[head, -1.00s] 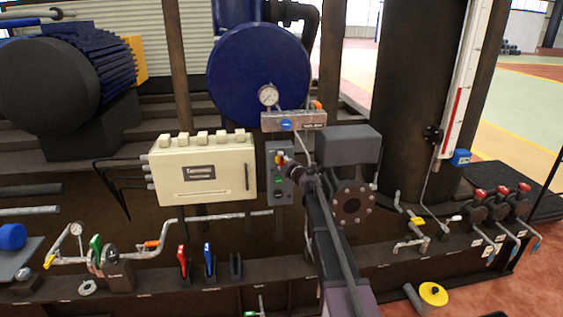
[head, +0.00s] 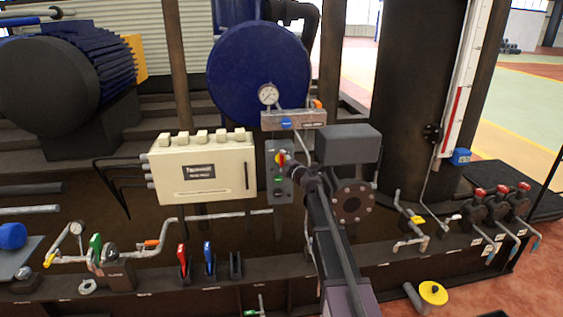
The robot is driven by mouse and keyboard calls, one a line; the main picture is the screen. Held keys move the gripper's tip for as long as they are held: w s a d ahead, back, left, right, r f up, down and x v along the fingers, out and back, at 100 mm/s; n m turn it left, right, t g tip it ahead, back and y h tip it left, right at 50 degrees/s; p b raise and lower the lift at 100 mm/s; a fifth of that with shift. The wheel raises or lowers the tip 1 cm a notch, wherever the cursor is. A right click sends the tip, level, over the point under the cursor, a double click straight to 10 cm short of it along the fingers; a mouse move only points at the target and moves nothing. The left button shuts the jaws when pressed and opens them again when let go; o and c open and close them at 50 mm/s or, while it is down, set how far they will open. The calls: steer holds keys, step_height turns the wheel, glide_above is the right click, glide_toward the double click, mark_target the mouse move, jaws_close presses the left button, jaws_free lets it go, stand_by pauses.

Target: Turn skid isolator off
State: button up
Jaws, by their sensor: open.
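The skid isolator is a red handle on a yellow plate (head: 281,158), at the top of a narrow grey control box (head: 271,188). The red handle looks about upright. Small buttons or lamps sit below it on the box. My gripper (head: 291,168) is at the right side of the box, just below and right of the handle. It is open, with nothing seen between its fingers. The fingers are small and dark here, and I cannot tell whether they touch the handle or the box.
A cream cabinet (head: 215,180) with a dark display stands left of the box. A gauge (head: 268,95) and a grey manifold (head: 300,119) are above. A grey housing (head: 347,145) and flange (head: 352,203) are close on the right. Red and blue levers stand below left.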

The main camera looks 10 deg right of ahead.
steer(key=v, duration=1.1)
steer(key=shift+s+d, duration=0.1)
steer(key=shift+s, duration=0.05)
steer(key=s+d+f+m+h, duration=0.1)
steer(key=s+d+m+h, duration=0.5)
steer(key=m+h, duration=0.55)
steer(key=s+d+f+m+g+h, duration=0.1)
steer(key=s+d+f+m+g, duration=0.1)
steer(key=s+f+m+g, duration=0.5)
steer(key=s+a+f+m+g+y, duration=0.1)
steer(key=s+a+f+g+y, duration=0.2)
steer(key=s, duration=0.4)
steer(key=s+a+f+m+g+y, duration=0.1)
steer(key=s+a+f+m+g, duration=0.15)
steer(key=s+a+f, duration=0.4)
steer(key=s+a+g+y, duration=0.2)
steer(key=s+a+g, duration=0.15)
steer(key=s, duration=0.45)
step_height(320, 180, up, 24)
steer(key=p, duration=2.5)
steer(key=shift+d+g, duration=0.25)
steer(key=shift+g, duration=0.05)
